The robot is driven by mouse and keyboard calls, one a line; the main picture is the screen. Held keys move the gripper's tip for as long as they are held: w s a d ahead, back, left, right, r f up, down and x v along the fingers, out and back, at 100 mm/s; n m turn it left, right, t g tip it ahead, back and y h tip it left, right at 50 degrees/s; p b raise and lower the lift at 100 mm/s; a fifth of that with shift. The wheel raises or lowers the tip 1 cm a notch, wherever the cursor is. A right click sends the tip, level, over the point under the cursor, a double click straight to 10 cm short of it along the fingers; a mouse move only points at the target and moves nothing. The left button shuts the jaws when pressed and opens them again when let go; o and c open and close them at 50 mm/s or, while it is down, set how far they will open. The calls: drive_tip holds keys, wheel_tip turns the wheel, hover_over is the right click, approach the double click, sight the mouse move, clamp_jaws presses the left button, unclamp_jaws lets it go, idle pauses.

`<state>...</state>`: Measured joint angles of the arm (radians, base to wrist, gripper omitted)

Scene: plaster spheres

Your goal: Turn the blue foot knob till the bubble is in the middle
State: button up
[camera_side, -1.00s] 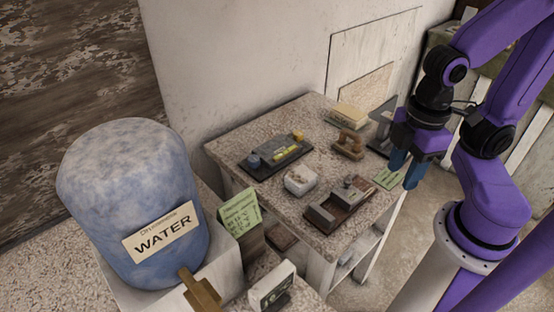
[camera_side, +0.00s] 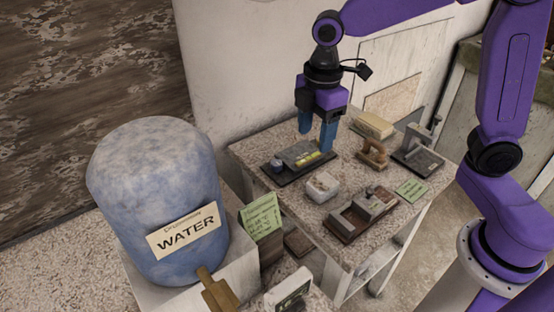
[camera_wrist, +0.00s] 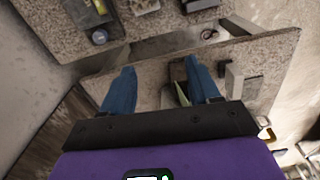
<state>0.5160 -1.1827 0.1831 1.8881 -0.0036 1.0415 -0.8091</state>
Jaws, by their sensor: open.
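The levelling plate (camera_side: 300,157) is a grey slab on a dark base on the speckled table. Its blue foot knob (camera_side: 277,165) is at the left end, and a yellow vial (camera_side: 309,161) lies along its front. The bubble is too small to make out. My gripper (camera_side: 315,142) is open and empty, pointing down above the plate's right end, with one finger hiding that end. The blue knob is left of both fingers and untouched. In the wrist view, my gripper's fingers (camera_wrist: 160,70) are spread, and the blue knob (camera_wrist: 99,37) lies beyond them at upper left.
A white box (camera_side: 323,186), a brown tray with blocks (camera_side: 352,220), a wooden-handled tool (camera_side: 373,153), a pale block (camera_side: 374,125) and a green card (camera_side: 411,190) share the table. A blue water drum (camera_side: 130,215) stands at front left, and a wall is behind.

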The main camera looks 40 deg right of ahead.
sight(277, 162)
drive_tip(key=w+d+f+n, duration=0.2)
drive_tip(key=w+n, duration=0.1)
drive_tip(key=w, duration=1.2)
wheel_tip(277, 162, down, 17)
drive_tip(key=shift+a+f, duration=0.1)
drive_tip(key=c, duration=1)
drive_tip(key=shift+c, duration=0.2)
drive_tip(key=shift+m, duration=0.5)
drive_tip(key=shift+m, duration=2.6)
drive_tip(key=o, duration=1)
